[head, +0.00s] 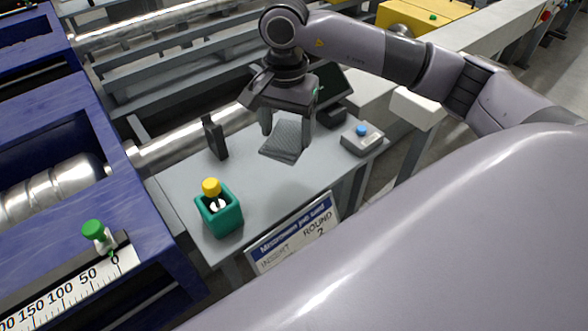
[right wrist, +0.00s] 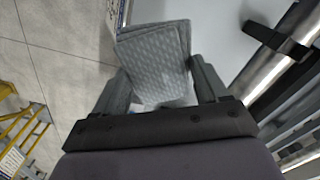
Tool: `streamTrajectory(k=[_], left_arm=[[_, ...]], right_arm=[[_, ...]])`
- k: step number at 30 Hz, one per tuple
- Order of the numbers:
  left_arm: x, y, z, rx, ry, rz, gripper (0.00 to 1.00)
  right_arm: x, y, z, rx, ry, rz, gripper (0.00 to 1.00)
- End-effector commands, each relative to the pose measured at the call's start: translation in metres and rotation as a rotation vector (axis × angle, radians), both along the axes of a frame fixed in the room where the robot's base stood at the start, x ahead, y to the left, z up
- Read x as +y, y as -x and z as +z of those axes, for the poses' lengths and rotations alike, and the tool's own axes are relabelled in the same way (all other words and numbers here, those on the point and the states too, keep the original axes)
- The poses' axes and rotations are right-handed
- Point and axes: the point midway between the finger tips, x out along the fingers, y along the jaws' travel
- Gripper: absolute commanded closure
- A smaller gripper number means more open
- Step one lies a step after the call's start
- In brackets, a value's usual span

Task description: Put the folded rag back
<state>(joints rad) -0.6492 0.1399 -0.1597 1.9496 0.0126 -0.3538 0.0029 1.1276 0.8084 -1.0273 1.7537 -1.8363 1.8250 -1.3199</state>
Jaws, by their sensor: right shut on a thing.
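The folded rag (head: 283,141) is grey with a fine textured pattern. In the head view it is at my right gripper (head: 286,130), over the back right part of the grey table (head: 180,183). In the right wrist view the rag (right wrist: 156,58) sits between the two fingers of my right gripper (right wrist: 165,88), which is shut on it. I cannot tell whether the rag touches the table. My left gripper is not in view.
A teal holder (head: 222,217) with a yellow-capped bottle (head: 211,187) stands at the table's front left. A black upright stand (head: 215,139) is at the back left. A grey box with a blue button (head: 362,138) is at the right. The table's middle is clear.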

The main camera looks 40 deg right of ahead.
Motion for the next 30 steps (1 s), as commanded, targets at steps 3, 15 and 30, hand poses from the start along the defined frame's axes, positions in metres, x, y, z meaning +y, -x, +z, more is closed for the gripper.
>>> streamTrajectory(k=[3, 15, 30], left_arm=[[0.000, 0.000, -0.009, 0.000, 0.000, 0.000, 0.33], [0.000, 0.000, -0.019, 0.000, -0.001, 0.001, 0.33], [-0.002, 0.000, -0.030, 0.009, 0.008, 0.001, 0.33]], right_arm=[[-0.012, -0.015, 0.024, -0.005, -0.002, -0.274, 0.55], [-0.034, -0.031, 0.079, 0.000, -0.001, -0.853, 0.55], [-0.035, -0.029, -0.006, 0.007, 0.005, -0.893, 0.55]])
